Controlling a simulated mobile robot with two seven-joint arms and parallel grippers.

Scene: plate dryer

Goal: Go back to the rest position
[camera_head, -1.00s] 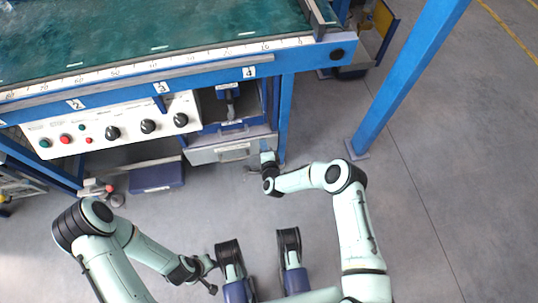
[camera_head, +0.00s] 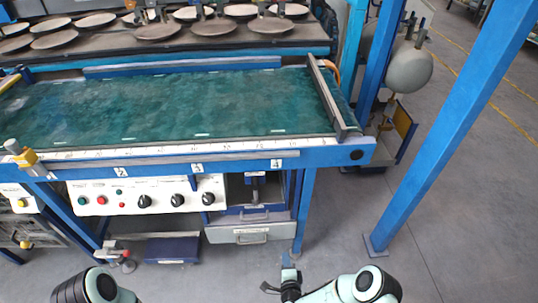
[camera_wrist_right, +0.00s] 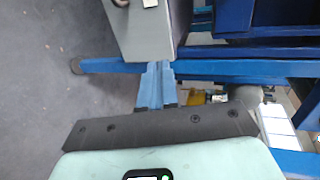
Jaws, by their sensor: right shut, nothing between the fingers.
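My right gripper (camera_head: 288,272) shows at the lower middle of the head view, in front of and slightly right of a grey drawer under the dryer table. In the right wrist view its two blue fingers (camera_wrist_right: 155,85) are together, with nothing seen between them. The grey drawer (camera_wrist_right: 143,35), with part of its handle, is beyond the fingertips there; whether they touch it cannot be told. Only the shoulder part of my left arm shows at the bottom left of the head view; my left gripper is out of view.
The dryer table (camera_head: 330,152) has a blue frame, a green surface and a control panel (camera_head: 150,196). The grey drawer (camera_head: 222,237) looks shut or nearly so. A blue box (camera_head: 172,249) lies on the floor. A blue post (camera_head: 440,140) stands right. Open floor lies between table and post.

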